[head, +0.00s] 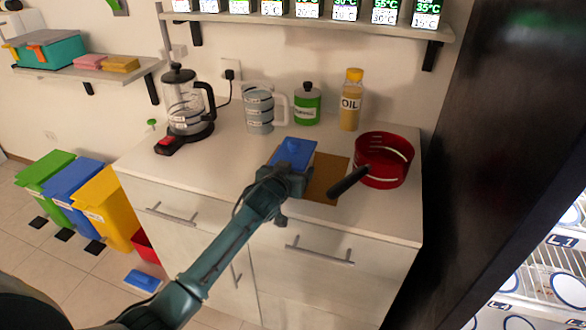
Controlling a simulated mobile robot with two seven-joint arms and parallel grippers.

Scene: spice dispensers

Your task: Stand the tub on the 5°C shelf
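A blue box-like tub (297,147) is on the counter, at the back edge of a brown board. My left gripper (290,172) is right at its near side, over the board. The wrist hides the fingers, so I cannot tell whether they are open or closed on the tub. An open fridge-like cabinet with wire shelves (560,255) shows at the lower right. One shelf label reads "L.1", and no 5°C mark is readable there. My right gripper is out of view.
A red pan (385,162) has its dark handle pointing toward my arm. A kettle (187,105), a measuring jug (259,110), a green jar (307,106) and an oil bottle (351,100) stand behind. A dark panel (490,150) rises between counter and cabinet.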

